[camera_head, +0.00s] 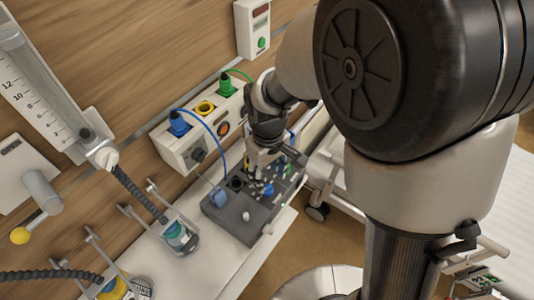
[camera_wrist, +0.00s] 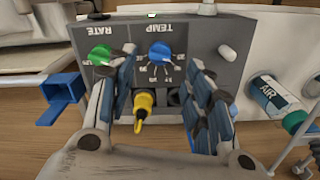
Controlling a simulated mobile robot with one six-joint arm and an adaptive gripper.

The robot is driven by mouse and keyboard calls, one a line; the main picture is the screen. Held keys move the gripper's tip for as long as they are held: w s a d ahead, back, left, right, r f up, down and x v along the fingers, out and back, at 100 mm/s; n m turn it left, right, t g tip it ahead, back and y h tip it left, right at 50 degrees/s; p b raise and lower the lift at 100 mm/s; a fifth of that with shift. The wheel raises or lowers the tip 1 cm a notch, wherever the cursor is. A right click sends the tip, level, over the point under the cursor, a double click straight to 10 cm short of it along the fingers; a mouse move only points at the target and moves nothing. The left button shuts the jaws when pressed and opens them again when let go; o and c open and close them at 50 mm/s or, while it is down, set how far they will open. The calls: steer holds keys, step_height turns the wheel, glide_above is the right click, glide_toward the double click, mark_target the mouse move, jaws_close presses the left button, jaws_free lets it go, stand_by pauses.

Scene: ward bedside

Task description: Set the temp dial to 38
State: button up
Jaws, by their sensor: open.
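The temp dial (camera_wrist: 160,52) is a blue knob with a light pointer under an upside-down TEMP label on the dark grey control box (camera_wrist: 205,45). Its scale numbers are too small to read for sure. In the head view the box (camera_head: 225,218) sits on the white shelf, and the blue dial (camera_head: 268,189) shows beside my fingers. My gripper (camera_wrist: 163,78) is open, its two fingers apart on either side of the space in front of the dial; I see no contact with it. In the head view my gripper (camera_head: 258,172) hangs over the box and hides part of its panel.
A green RATE dial (camera_wrist: 100,54) and a yellow plug (camera_wrist: 143,104) are close to my fingers. A white toggle (camera_wrist: 227,53) and an AIR bottle (camera_wrist: 275,97) stand to the right. The wall socket unit (camera_head: 172,150) with blue cable is behind the box.

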mark_target(268, 188)
step_height(268, 188, down, 6)
steer(key=shift+r+b, duration=0.1)
steer(key=shift+b, duration=0.65)
steer(key=shift+c, duration=0.3)
steer(key=c, duration=1)
